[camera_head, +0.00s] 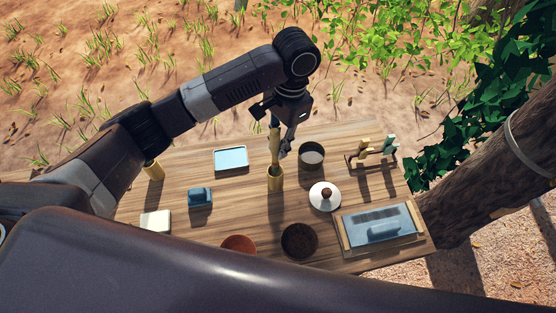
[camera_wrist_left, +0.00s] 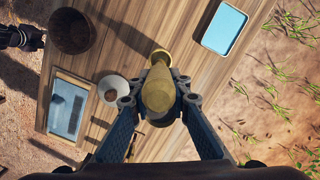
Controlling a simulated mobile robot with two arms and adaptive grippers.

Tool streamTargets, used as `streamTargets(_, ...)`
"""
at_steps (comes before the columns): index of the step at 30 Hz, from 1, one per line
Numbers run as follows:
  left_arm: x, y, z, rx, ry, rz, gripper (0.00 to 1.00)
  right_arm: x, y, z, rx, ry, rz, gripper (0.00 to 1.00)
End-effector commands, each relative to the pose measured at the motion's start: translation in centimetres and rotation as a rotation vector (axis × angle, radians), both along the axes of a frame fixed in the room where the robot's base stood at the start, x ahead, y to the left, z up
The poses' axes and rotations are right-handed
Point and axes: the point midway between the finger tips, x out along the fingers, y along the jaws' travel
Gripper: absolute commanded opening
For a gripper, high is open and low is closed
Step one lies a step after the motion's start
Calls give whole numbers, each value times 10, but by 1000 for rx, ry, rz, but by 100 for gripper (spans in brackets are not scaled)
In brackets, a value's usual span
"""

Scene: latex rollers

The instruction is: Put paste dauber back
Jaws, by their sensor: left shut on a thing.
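My left gripper (camera_head: 281,139) is shut on the paste dauber (camera_head: 274,146), a tan wooden stick held roughly upright above the table. In the left wrist view the dauber (camera_wrist_left: 158,91) sits between the two fingers (camera_wrist_left: 155,95), its thick end toward the camera. Directly below it stands a bamboo cup (camera_head: 275,182), which also shows in the wrist view (camera_wrist_left: 161,56). The dauber's lower end is at the cup's mouth; I cannot tell whether it is inside. A dark mechanical part of mine shows at the wrist view's upper left, too cropped to read as open or shut.
The wooden table (camera_head: 240,205) also holds a pale-blue tray (camera_head: 231,159), a blue block (camera_head: 200,197), a round tin (camera_head: 311,156), a white lidded pot (camera_head: 325,197), bowls (camera_head: 299,241), a small rack (camera_head: 372,155) and a framed tray (camera_head: 345,234).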

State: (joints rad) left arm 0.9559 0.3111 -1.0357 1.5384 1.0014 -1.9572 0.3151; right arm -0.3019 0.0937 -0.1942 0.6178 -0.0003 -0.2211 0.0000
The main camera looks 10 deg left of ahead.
Motion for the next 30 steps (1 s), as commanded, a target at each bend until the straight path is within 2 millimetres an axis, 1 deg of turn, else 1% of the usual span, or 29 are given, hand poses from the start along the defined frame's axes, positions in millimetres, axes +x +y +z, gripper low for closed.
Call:
streamTargets(1,0,1,-7,2,2,0,0,0,4,5,5,0,0,40)
streamTargets(3,0,1,-19,2,1,0,0,0,11,7,12,0,0,40)
streamTargets(8,0,0,-33,1,-1,0,0,0,23,8,27,-1,1,40)
streamTargets(11,0,1,-46,1,2,-1,0,1,24,11,27,-2,2,40)
streamTargets(12,-1,1,-52,3,2,0,0,1,23,12,27,-2,3,40)
streamTargets(16,0,0,-70,1,1,0,0,1,19,15,22,-3,4,40)
streamTargets(19,0,0,-76,0,-1,-1,0,2,16,15,19,-3,4,40)
streamTargets(29,0,0,-79,0,-1,-1,0,3,11,15,12,-5,0,40)
streamTargets(30,0,0,-78,1,-2,-1,20,3,10,15,12,-5,0,40)
